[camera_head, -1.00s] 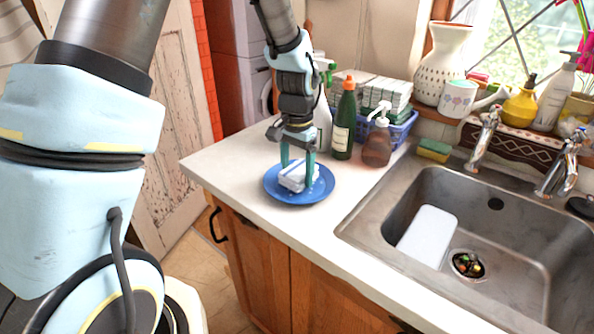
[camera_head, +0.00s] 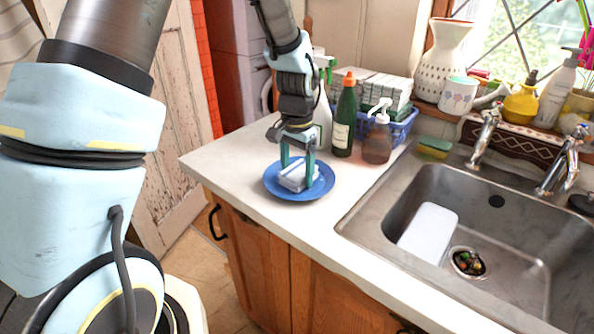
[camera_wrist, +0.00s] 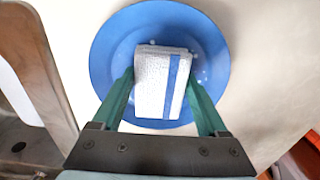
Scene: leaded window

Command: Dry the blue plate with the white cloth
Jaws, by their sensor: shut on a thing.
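The blue plate (camera_head: 318,190) lies flat on the white counter, left of the sink. It also shows in the wrist view (camera_wrist: 110,50), with a few small pale drops on its surface near the cloth. The white cloth (camera_head: 294,178) is a folded block on the plate, with a blue stripe that shows in the wrist view (camera_wrist: 155,85). My gripper (camera_head: 298,172) points down over the plate and is shut on the cloth, one green finger on each side. It also shows in the wrist view (camera_wrist: 160,95). Part of the plate is hidden under the cloth and fingers.
A green bottle (camera_head: 343,122), a brown pump bottle (camera_head: 378,142) and a blue basket (camera_head: 402,128) stand close behind the plate. The sink (camera_head: 480,215) with a white board (camera_head: 428,232) is to the right. The counter's front edge is near; counter left of the plate is clear.

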